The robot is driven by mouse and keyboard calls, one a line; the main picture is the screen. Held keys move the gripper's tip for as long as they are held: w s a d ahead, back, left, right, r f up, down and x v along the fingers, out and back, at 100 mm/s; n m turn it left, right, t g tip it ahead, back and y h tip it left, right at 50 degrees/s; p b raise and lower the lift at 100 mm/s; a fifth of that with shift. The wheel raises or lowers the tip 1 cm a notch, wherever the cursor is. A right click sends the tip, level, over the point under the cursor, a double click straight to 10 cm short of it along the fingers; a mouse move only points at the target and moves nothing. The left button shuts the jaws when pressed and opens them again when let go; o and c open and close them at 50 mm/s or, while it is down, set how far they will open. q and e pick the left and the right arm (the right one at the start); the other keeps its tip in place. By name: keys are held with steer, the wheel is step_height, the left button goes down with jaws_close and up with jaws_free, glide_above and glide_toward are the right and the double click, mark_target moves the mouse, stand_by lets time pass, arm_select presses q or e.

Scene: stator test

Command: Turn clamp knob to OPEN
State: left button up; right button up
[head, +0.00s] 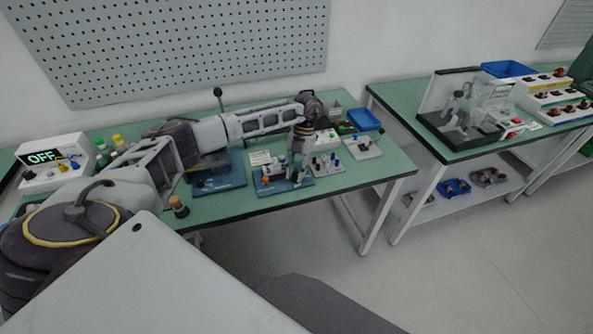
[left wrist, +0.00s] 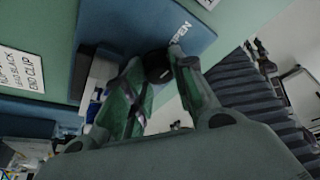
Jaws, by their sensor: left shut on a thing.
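The clamp knob (left wrist: 157,65) is black and round and shows in the left wrist view between my fingertips. My left gripper (left wrist: 158,76) is shut on the knob. In the head view my left gripper (head: 297,168) points down over the blue fixture (head: 270,188) on the green table. The knob's pointing direction cannot be made out, as the fingers cover part of it. My right gripper is in neither view.
Another blue fixture (head: 222,180) stands left of the gripper, under my arm. A small stand of pegs (head: 327,167) and a blue tray (head: 364,119) lie to the right. A second table (head: 420,137) is beyond a gap.

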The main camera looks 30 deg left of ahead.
arm_select(q)
steer(key=o, duration=1)
steer(key=shift+o, duration=0.2)
steer(key=v, duration=0.8)
steer(key=shift+r, duration=0.1)
stand_by(0.4)
